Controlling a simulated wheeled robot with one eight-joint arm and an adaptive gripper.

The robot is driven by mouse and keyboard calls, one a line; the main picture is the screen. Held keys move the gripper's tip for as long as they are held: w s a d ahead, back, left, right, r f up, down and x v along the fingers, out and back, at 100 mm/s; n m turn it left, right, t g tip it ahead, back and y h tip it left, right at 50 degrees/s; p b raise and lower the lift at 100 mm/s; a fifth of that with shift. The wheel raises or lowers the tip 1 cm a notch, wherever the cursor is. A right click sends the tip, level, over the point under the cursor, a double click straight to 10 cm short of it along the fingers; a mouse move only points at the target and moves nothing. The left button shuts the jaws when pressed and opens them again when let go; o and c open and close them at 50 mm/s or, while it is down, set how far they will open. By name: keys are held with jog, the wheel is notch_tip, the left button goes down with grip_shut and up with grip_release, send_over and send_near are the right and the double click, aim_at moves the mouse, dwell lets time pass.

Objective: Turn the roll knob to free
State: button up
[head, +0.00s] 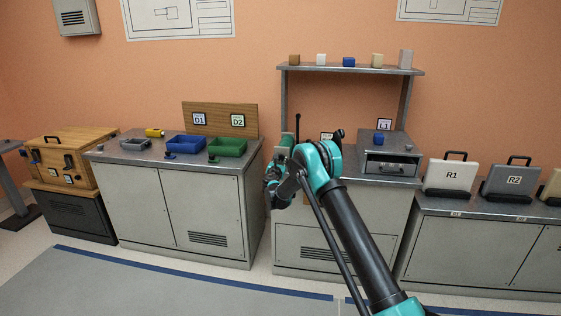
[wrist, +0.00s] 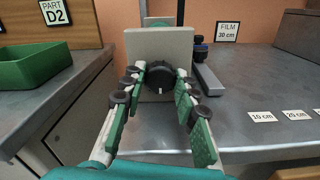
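The roll knob (wrist: 160,76) is round and black, on the front of a pale grey block (wrist: 160,44) in the wrist view. A short white mark on its face points straight down. My gripper (wrist: 160,74) is open, with one green-padded finger at the knob's left and the other at its right. The fingertips are very close to the knob's sides; I cannot tell whether they touch. In the head view my gripper (head: 277,184) is at the front left edge of the middle bench, and the knob is hidden there.
A dark blue-topped part (wrist: 200,46) and a grey bar stand right of the block, by the FILM 30 cm label (wrist: 227,32). Length labels (wrist: 263,117) lie on the bench top. A green bin (wrist: 40,62) is on the left bench. A drawer unit (head: 391,163) stands right.

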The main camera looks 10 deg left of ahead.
jog(key=o, duration=0.5)
jog(key=shift+c, duration=0.2)
jog(key=shift+s, duration=0.1)
jog(key=s, duration=1.1)
jog(key=shift+s+a, duration=0.2)
jog(key=shift+s, duration=0.2)
